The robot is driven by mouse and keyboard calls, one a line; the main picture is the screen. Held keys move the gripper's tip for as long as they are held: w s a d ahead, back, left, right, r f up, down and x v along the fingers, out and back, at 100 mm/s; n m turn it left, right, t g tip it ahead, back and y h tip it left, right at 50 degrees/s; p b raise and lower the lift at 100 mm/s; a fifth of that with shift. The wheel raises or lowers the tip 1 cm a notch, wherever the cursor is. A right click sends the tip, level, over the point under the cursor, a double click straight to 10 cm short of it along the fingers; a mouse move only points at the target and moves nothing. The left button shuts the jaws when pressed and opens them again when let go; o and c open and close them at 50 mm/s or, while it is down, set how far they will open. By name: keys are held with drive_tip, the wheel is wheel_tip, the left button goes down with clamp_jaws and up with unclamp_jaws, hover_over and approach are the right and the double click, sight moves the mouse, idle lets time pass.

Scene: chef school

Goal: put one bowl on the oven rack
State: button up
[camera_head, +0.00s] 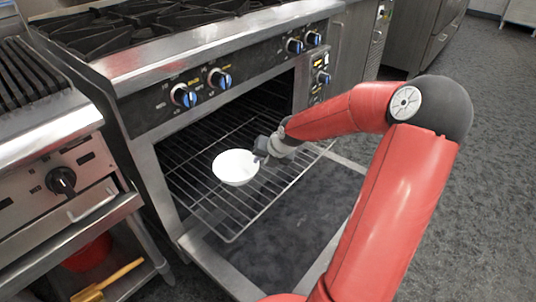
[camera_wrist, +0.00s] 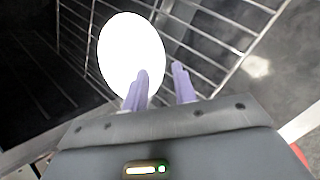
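A white bowl (camera_head: 236,167) is at the pulled-out wire oven rack (camera_head: 232,224), upright, and appears to rest on its bars. In the wrist view the bowl (camera_wrist: 128,50) is a bright white oval over the rack (camera_wrist: 215,42). My gripper (camera_head: 262,155) is at the bowl's right rim in the head view. In the wrist view my gripper (camera_wrist: 161,76) has its two pale purple fingers apart. The left finger overlaps the bowl and the right one stands outside its rim. Whether either finger touches the bowl cannot be told.
The open oven (camera_head: 215,125) surrounds the rack's back part, under a row of blue knobs (camera_head: 184,96) and the stove top (camera_head: 150,22). The lowered oven door (camera_head: 275,235) lies below the rack. A red container (camera_head: 90,252) sits on a lower shelf at left. Floor at right is clear.

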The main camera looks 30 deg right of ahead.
drive_tip(key=s+a+r+m, duration=0.5)
drive_tip(key=s+m, duration=0.4)
drive_tip(key=s+a+r+m+h, duration=0.1)
drive_tip(key=s+a+r+m, duration=0.4)
drive_tip(key=s+m, duration=0.4)
drive_tip(key=s+a+r+m, duration=0.5)
drive_tip(key=s+m, duration=0.4)
drive_tip(key=m, duration=0.2)
drive_tip(key=shift+s+r+g+h, duration=0.3)
drive_tip(key=shift+r+g, duration=0.1)
drive_tip(key=shift+r, duration=0.3)
